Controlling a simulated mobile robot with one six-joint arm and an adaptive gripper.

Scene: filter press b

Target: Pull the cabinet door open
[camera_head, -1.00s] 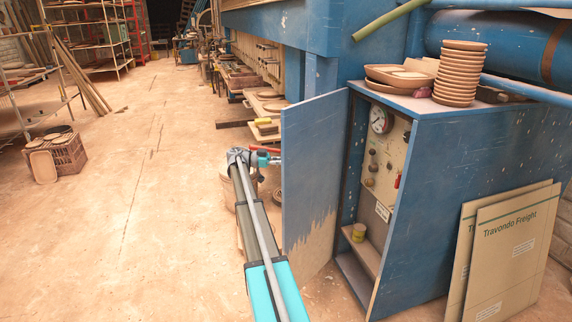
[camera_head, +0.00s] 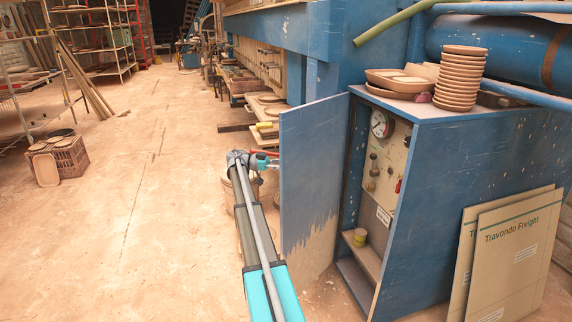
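The blue cabinet (camera_head: 440,190) stands at the right, and its front is open. Its blue door (camera_head: 308,180) stands swung out to the left, with bare worn paint near the bottom. My arm reaches up from the bottom middle to the left side of the door. My gripper (camera_head: 270,160) is at the door's left edge, small and partly hidden by it. I cannot tell whether its fingers are shut on anything. No door handle shows.
Stacked tan dishes (camera_head: 461,78) and trays stand on the cabinet top. Cardboard sheets (camera_head: 512,255) lean on its right side. A crate (camera_head: 66,158) sits on the floor at the left. The floor (camera_head: 140,220) left of my arm is largely clear.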

